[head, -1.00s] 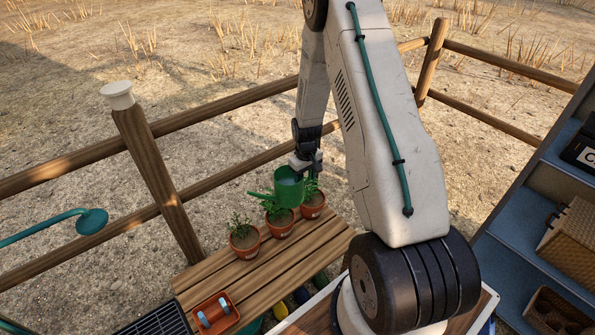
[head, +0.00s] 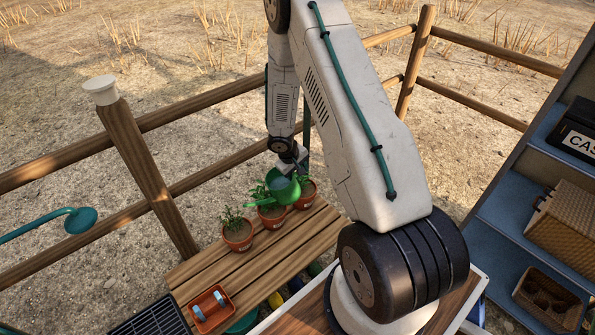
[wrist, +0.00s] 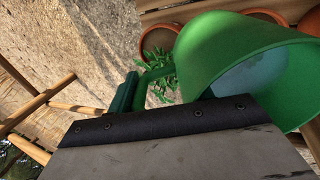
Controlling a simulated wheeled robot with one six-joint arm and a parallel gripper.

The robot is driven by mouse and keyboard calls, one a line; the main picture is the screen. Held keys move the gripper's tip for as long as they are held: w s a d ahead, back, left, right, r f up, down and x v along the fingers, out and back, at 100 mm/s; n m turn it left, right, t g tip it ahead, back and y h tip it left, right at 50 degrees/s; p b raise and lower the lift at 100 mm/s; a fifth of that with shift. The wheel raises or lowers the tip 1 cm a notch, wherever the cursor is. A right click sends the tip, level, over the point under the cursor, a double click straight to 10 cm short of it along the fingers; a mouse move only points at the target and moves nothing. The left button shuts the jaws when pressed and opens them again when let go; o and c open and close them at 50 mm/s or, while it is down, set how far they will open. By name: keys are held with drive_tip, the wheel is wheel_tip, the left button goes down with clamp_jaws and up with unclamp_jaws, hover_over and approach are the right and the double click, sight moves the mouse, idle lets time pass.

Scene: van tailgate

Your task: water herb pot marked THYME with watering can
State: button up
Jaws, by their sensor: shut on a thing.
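My gripper (head: 299,168) is shut on the green watering can (head: 284,189), holding it over the row of terracotta herb pots. The can is tilted, with its spout toward the left, and water shows inside it; the can (wrist: 225,50) fills much of the wrist view. Three pots stand on the wooden bench: a left pot (head: 237,236), a middle pot (head: 271,217) partly under the can, and a right pot (head: 306,198) partly behind it. Their labels are too small to read, so I cannot tell which is THYME. I cannot make out a water stream.
The slatted bench (head: 280,243) has bare room in front of the pots. An orange tray (head: 211,309) and a black grate (head: 150,318) lie at its near left. A wooden fence post (head: 150,170) stands behind; shelves with a wicker basket (head: 570,235) are at right.

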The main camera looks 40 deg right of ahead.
drive_tip(key=shift+f+h, duration=0.3)
drive_tip(key=h, duration=0.1)
drive_tip(key=a+h, duration=0.1)
drive_tip(key=shift+w+h, duration=0.1)
drive_tip(key=shift+h, duration=0.2)
drive_tip(key=shift+r, duration=0.6)
drive_tip(key=shift+a+r+h, duration=0.4)
drive_tip(key=shift+r+h, duration=0.15)
drive_tip(key=shift+r, duration=0.3)
drive_tip(key=shift+a+r+h, duration=0.4)
drive_tip(key=shift+r+h, duration=0.15)
drive_tip(key=shift+r, duration=0.25)
